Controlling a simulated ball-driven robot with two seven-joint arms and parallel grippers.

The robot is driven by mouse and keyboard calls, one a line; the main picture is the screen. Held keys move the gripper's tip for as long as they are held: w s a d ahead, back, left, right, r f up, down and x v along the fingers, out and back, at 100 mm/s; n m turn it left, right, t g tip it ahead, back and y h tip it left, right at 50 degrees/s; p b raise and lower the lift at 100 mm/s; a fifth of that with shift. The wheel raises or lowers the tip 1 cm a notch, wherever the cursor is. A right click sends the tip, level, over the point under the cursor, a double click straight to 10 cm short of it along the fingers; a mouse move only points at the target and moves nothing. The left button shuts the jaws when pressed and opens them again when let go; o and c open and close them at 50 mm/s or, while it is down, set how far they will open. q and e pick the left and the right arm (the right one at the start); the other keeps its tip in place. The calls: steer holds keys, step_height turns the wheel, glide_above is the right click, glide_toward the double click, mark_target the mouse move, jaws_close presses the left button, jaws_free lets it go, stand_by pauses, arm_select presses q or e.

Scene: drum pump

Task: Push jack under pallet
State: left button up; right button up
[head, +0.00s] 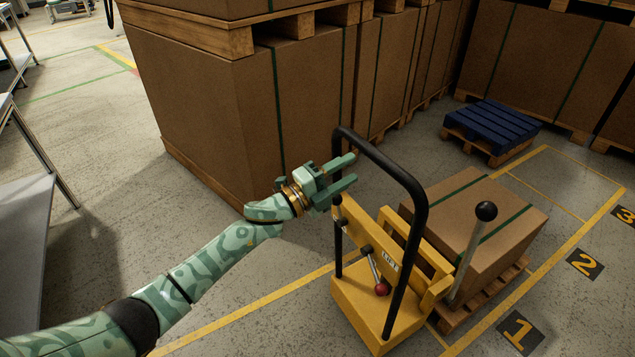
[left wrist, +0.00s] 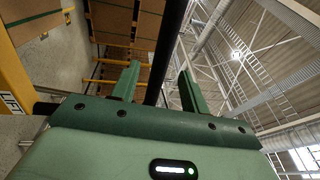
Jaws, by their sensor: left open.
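The yellow jack (head: 377,310) stands in the middle right of the head view, with a black looped push handle (head: 408,180) rising from it. A cardboard box on a wooden pallet (head: 465,312) sits right behind the jack's body; the forks are hidden, so I cannot tell how far they reach under it. My left gripper (head: 347,172) is open at the left upright of the handle. In the left wrist view the black handle bar (left wrist: 167,50) passes between the two open fingers (left wrist: 158,90). My right gripper is not in view.
Tall stacks of brown boxes (head: 230,110) on pallets stand to the left and behind. A blue pallet (head: 492,125) lies at the back. Yellow floor lines mark numbered bays (head: 520,333) on the right. A grey metal shelf (head: 25,230) stands at the far left, with bare floor between.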

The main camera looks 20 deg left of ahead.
arm_select(q)
steer(key=v, duration=0.7)
steer(key=shift+s+f+p, duration=0.2)
steer(key=shift+s+p, duration=0.05)
steer(key=shift+p, duration=0.2)
steer(key=shift+a, duration=0.15)
